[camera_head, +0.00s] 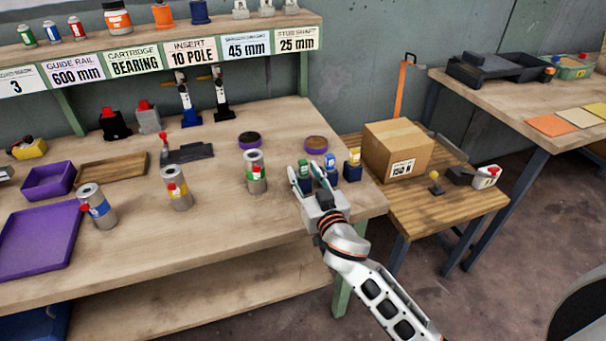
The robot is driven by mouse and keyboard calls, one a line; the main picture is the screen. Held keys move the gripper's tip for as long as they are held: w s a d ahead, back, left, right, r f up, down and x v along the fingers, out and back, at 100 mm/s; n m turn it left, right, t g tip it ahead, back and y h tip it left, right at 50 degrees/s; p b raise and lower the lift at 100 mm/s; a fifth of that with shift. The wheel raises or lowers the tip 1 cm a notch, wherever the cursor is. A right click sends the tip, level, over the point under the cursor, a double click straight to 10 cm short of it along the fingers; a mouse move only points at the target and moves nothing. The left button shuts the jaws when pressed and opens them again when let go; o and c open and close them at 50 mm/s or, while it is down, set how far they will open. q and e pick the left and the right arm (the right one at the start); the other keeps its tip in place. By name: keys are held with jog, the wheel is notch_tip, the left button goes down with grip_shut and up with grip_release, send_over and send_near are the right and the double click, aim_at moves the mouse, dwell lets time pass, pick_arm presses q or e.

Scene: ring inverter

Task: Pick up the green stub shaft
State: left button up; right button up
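My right gripper (310,174) is over the right end of the workbench, pointing toward the back. Its fingers look apart, close to a small green-topped piece, which I take for the green stub shaft (316,168). This piece stands in a dark blue holder, partly hidden by the fingers. I cannot tell whether the fingers touch it. A blue-topped piece (330,160) stands just right of it, and a yellow-topped one (353,157) stands further right, both in dark blue holders. My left gripper is not in view.
Three grey cylinders with blue, yellow and green bands (256,180) stand left of the gripper. Two round purple-rimmed dishes (249,140) lie behind. A purple tray (40,238) is at the left. A cardboard box (397,149) sits on a lower side table. The bench front is clear.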

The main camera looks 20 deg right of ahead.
jog(key=shift+w, duration=0.7)
grip_shut()
